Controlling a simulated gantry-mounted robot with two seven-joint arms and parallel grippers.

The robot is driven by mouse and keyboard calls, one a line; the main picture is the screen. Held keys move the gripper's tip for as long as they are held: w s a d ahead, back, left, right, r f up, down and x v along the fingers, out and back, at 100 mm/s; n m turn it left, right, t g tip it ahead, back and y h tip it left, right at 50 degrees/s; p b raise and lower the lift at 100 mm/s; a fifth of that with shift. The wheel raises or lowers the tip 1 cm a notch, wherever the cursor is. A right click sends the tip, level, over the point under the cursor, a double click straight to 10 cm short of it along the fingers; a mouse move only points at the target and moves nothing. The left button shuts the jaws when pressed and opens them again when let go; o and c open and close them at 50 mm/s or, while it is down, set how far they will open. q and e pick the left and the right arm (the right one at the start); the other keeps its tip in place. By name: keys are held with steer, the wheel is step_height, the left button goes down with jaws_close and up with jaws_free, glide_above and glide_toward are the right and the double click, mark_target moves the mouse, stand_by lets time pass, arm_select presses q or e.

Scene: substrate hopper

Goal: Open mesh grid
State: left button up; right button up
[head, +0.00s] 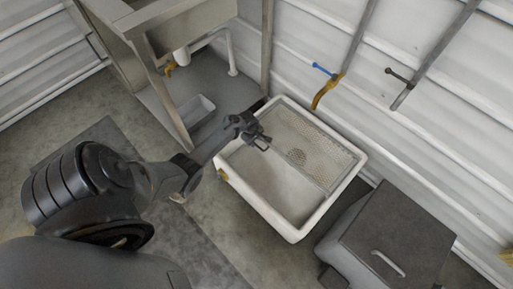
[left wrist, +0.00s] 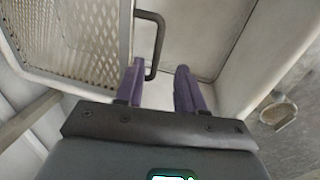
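The mesh grid (head: 308,145) is a metal-framed panel of wire mesh. It covers the far part of a white hopper (head: 289,229); the near part is uncovered. In the left wrist view the mesh (left wrist: 96,40) is at the upper left, with a dark bent handle (left wrist: 158,45) on its frame. My left gripper (head: 264,141) is over the hopper's left side, at the grid's near left corner. Its two purple fingers (left wrist: 160,72) are apart, with the handle's lower end showing between their tips. I cannot tell whether they touch it. My right gripper is out of view.
A metal sink (head: 190,22) stands at the upper left, with a small grey bin (head: 193,110) below it. A dark lidded box (head: 391,240) stands right of the hopper. Blue and dark valve handles are on the white wall behind. A yellow latch shows on the hopper's left side.

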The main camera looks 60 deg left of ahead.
mark_target(257, 146)
arm_select(q)
steer(key=f+b, duration=0.2)
steer(key=f, duration=0.1)
steer(key=w+f+b, duration=0.1)
steer(key=shift+w+a+f, duration=0.1)
steer(key=shift+a+f, duration=0.15)
steer(key=shift+f+b, duration=0.5)
steer(key=shift+b, duration=0.05)
steer(key=shift+w, duration=0.1)
steer(key=shift+c, duration=0.3)
jaws_close()
